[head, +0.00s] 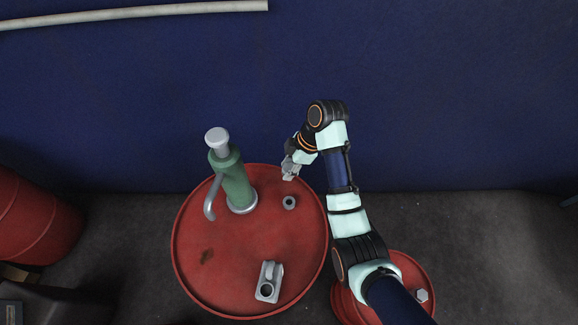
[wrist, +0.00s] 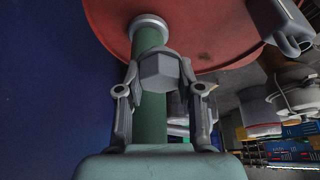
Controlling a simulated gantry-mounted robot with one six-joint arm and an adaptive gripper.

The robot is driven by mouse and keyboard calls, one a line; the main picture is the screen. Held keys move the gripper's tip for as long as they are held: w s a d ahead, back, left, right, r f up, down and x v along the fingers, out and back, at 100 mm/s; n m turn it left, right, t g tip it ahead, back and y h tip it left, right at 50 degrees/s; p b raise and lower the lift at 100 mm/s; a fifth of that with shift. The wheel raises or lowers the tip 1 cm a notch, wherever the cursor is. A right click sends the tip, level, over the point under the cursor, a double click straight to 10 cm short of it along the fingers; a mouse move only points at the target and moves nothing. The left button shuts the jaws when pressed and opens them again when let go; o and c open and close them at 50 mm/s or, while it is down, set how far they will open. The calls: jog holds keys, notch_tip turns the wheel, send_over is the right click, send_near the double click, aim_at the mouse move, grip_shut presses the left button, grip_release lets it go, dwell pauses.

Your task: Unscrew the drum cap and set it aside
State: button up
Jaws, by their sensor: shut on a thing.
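A grey hexagonal cap (wrist: 158,73) is between the two fingertips of my gripper (head: 289,172), seen in the wrist view. My gripper is shut on it near the far right rim of the large red drum (head: 225,270) in the head view. A short grey round neck (head: 289,202) with a dark opening stands on the drum lid, below my gripper in the picture. The cap appears clear of this neck. In the head view the cap is too small and too close to the fingers to make out well.
A green hand pump (head: 234,185) stands on the lid left of my gripper; its column is behind the cap in the wrist view. A grey bracket-like part (head: 268,283) lies on the front of the lid. A smaller red drum (head: 412,272) with a grey hexagonal piece (head: 422,295) stands right.

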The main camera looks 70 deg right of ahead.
aim_at(289, 167)
jog(key=shift+r+p, duration=0.9)
jog(key=shift+r, duration=0.15)
notch_tip(289, 167, up, 5)
jog(key=p, duration=0.5)
jog(key=shift+r, duration=0.1)
